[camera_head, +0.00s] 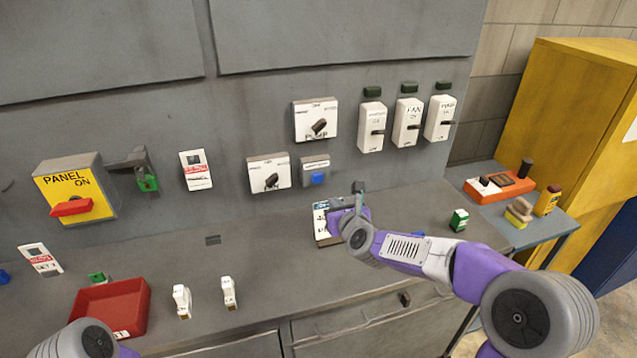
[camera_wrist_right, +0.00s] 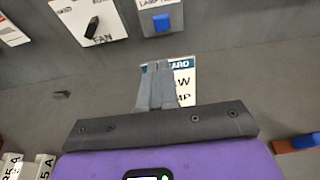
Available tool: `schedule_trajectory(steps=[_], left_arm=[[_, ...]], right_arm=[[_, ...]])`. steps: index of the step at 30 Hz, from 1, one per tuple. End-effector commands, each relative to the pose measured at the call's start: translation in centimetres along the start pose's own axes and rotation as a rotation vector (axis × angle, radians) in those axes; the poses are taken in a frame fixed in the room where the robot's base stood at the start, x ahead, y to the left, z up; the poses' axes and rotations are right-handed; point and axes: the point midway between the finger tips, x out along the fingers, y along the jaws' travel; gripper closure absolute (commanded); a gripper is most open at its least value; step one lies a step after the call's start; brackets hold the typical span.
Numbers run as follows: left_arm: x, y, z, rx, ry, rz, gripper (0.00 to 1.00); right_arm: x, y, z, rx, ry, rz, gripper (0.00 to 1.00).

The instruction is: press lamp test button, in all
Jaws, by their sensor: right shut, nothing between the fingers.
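The lamp test button (camera_head: 317,178) is a blue push button on a small white-labelled plate on the grey panel. It also shows at the top of the right wrist view (camera_wrist_right: 162,22). My right gripper (camera_head: 358,188) is shut and empty, to the right of the button and apart from it. In the right wrist view its closed fingertips (camera_wrist_right: 156,66) point toward the panel, below the button. They partly cover a printed card (camera_wrist_right: 183,75) on the bench. My left gripper is out of view; part of my left arm shows at the bottom left.
Rotary switches (camera_head: 269,173) sit left of and above the button, with several white switch boxes (camera_head: 371,127) to the right. A yellow panel isolator (camera_head: 75,190) is on the left. A red tray (camera_head: 110,306) and white breakers (camera_head: 182,301) are on the bench.

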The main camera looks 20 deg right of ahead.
Motion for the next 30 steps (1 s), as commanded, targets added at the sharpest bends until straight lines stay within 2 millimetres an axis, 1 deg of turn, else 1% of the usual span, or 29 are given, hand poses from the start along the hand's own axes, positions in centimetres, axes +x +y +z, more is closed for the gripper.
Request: schedule_trajectory(steps=[4,7,11,21,27,30], left_arm=[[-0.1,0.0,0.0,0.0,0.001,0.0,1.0],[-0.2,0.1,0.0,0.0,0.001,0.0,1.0],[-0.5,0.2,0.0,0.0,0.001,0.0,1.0],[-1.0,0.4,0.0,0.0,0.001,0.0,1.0],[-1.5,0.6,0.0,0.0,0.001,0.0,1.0],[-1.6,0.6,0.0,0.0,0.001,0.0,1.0]], right_arm=[[0.6,0.0,0.0,0.0,0.001,0.001,1.0],[1.7,0.1,0.0,0.001,0.002,0.001,1.0],[4.0,0.1,0.0,0.0,0.002,0.002,1.0],[10.4,0.1,-0.1,-0.002,0.002,0.001,1.0],[12.6,0.1,0.8,-0.002,0.0,0.001,1.0],[13.3,0.1,1.0,-0.001,0.0,0.001,1.0]])
